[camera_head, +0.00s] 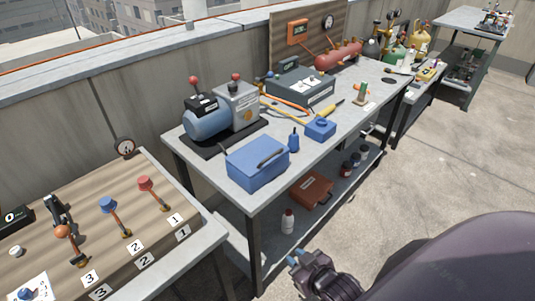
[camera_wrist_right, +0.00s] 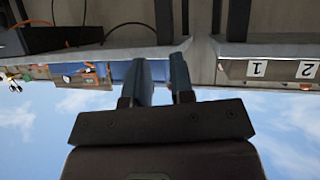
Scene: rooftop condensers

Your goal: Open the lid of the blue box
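The blue box (camera_head: 252,176) sits on the near left corner of the long grey workbench. Its lid (camera_head: 250,155) is shut, with a dark handle on top. My right gripper (camera_head: 300,256) is low in front of the bench, below the tabletop and apart from the box. In the right wrist view its two fingers (camera_wrist_right: 163,75) are apart with nothing between them. That view is upside down, and a blue patch (camera_wrist_right: 122,71), likely the box, shows behind the fingers. My left gripper is not in view.
A blue pump (camera_head: 207,121) stands behind the box. A blue bottle (camera_head: 293,139) and smaller blue case (camera_head: 320,129) are to its right. The lower shelf holds a red case (camera_head: 312,189) and a white bottle (camera_head: 288,221). A lever table (camera_head: 140,240) stands at left.

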